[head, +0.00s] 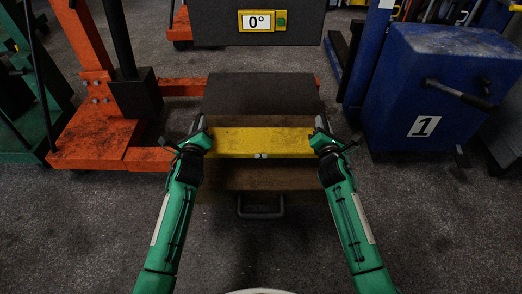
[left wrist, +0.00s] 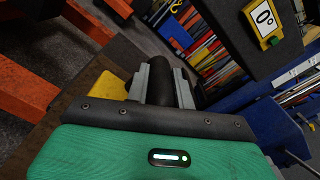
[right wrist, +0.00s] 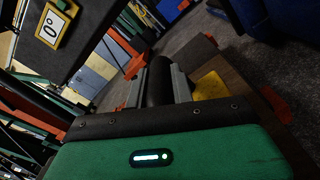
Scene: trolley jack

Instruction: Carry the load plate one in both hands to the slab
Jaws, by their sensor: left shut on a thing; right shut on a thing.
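A dark grey slab (head: 262,92) lies just behind the plate.
A dark upright block with a yellow "0°" display (head: 262,21) stands above and behind. An orange jack frame (head: 95,135) is at left, a blue cabinet marked "1" (head: 440,80) at right. A metal handle (head: 260,212) sticks out in front. Grey floor is clear nearby.

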